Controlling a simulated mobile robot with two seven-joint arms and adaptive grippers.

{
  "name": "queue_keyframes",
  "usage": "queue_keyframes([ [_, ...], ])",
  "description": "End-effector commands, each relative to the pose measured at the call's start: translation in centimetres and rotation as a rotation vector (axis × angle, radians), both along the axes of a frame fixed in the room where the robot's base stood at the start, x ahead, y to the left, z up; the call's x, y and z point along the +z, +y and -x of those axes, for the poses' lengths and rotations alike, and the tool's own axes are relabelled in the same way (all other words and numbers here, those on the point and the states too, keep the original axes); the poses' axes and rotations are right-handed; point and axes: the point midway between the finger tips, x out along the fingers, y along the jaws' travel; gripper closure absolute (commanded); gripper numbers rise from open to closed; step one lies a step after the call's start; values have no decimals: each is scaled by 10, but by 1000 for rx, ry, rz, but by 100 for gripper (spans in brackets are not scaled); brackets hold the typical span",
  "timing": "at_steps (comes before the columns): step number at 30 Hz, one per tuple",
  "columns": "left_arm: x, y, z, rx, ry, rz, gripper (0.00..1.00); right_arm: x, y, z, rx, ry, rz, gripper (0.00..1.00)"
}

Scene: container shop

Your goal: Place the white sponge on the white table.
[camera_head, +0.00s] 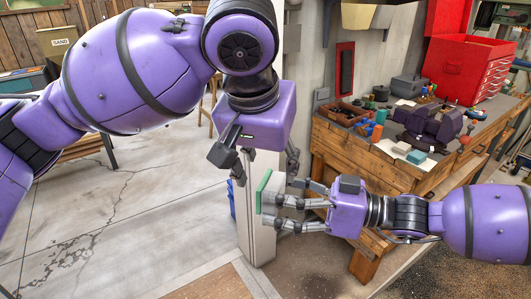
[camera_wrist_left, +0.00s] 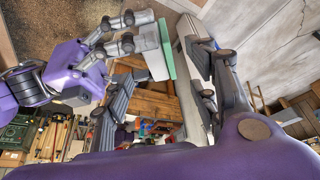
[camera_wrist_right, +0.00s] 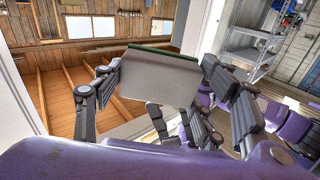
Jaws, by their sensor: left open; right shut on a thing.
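The sponge (camera_head: 268,190) is a pale white-grey block with a green layer on one face. My right gripper (camera_head: 282,207) is shut on it and holds it in the air in front of a white post. The sponge fills the middle of the right wrist view (camera_wrist_right: 160,78), clamped between both sides of the right gripper (camera_wrist_right: 158,85). In the left wrist view the sponge (camera_wrist_left: 152,50) shows its green face toward my left gripper (camera_wrist_left: 165,90). My left gripper (camera_head: 258,165) is open, close above the sponge; contact cannot be told. I cannot make out a white table.
A wooden workbench (camera_head: 365,157) stands at the right, crowded with tools, bins, a purple vise-like device (camera_head: 432,122) and a red toolbox (camera_head: 470,70). The white post (camera_head: 258,243) stands just behind the grippers. The cracked concrete floor (camera_head: 110,220) at left is largely clear.

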Motion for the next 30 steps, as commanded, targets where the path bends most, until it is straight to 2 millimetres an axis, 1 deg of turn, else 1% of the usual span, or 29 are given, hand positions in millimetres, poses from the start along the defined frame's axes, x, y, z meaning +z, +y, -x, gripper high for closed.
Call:
queue_keyframes([
  [1,-11,-1,-3,2,5,-1,47,0,0,0,0,0,0,72],
  [6,-40,-5,-16,1,2,1,47,0,0,0,0,0,0,72],
  [12,-66,-9,-26,2,1,0,47,0,0,0,0,0,0,72],
  [18,-76,-11,-30,0,-2,2,47,1,0,0,0,-1,0,72],
  [26,-77,-11,-31,0,-2,2,47,1,0,0,0,-1,0,72],
  [30,-77,-11,-31,0,-2,2,64,1,0,0,0,-1,0,72],
])
